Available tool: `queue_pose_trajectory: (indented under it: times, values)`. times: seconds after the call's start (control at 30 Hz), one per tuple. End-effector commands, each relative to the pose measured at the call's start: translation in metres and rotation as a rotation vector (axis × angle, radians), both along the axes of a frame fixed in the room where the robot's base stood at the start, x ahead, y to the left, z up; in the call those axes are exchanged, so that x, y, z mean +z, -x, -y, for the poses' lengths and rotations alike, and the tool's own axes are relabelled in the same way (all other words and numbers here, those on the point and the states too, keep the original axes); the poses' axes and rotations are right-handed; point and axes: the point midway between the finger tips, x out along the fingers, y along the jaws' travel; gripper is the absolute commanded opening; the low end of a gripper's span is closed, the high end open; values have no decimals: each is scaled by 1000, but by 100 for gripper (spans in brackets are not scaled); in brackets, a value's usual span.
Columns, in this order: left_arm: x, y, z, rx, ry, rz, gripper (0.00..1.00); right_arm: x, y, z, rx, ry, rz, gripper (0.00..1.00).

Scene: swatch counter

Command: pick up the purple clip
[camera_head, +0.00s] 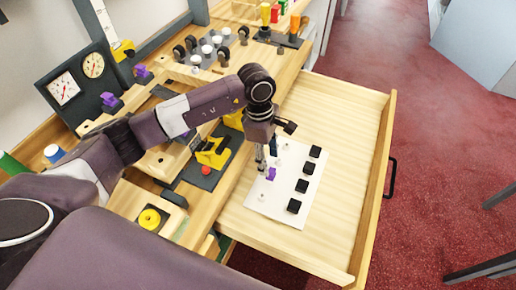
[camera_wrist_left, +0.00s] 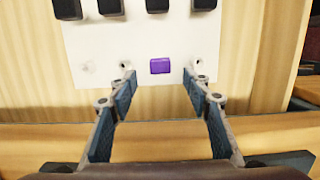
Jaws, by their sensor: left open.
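The purple clip (camera_head: 271,174) lies on a white card in the open drawer, in the head view. In the left wrist view the purple clip (camera_wrist_left: 161,66) sits near the card's edge, between and just beyond my fingertips. My left gripper (camera_head: 262,169) points down over the card and partly overlaps the clip's surroundings. In the left wrist view my left gripper (camera_wrist_left: 160,82) has its fingers spread apart with nothing between them but card and drawer edge. I cannot tell the exact height of the fingertips above the card. My right gripper is in neither view.
The white card (camera_head: 268,207) also bears several black clips (camera_head: 302,186) and small pale pegs. The wooden drawer (camera_head: 345,125) has free room around the card. The cluttered counter (camera_head: 231,190) adjoins it on the left, with a yellow piece (camera_head: 212,154) and a red button (camera_head: 206,170).

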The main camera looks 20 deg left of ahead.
Motion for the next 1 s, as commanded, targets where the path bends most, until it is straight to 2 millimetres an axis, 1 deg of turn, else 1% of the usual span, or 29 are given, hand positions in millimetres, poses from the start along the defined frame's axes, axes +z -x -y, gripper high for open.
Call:
queue_pose_trajectory:
  times: [0.07,0.13,0.3,0.4,0.43,0.53,0.6,0.7,0.8,0.87,0.97,1.0]
  values:
    - [-2,1,2,-2,2,-2,45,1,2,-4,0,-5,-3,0]
    - [-7,1,2,-2,1,-4,45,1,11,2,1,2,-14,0]
    - [-25,1,5,-1,1,-4,45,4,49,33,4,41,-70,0]
    - [-36,1,5,-1,1,-5,45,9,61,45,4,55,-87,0]
    - [-40,1,5,0,0,-6,45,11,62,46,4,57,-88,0]
    - [-55,0,7,-1,1,-5,45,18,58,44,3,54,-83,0]
    - [-66,0,8,0,2,-4,45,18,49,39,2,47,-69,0]
    - [-75,0,10,-1,2,-2,45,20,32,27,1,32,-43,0]
    - [-78,-1,10,-1,1,-1,45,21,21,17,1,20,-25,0]
    - [-78,-1,10,-2,1,-1,45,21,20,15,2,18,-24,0]
    - [-78,-1,9,-2,1,-1,45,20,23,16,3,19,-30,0]
    - [-78,-1,9,-2,1,-1,40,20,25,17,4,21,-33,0]
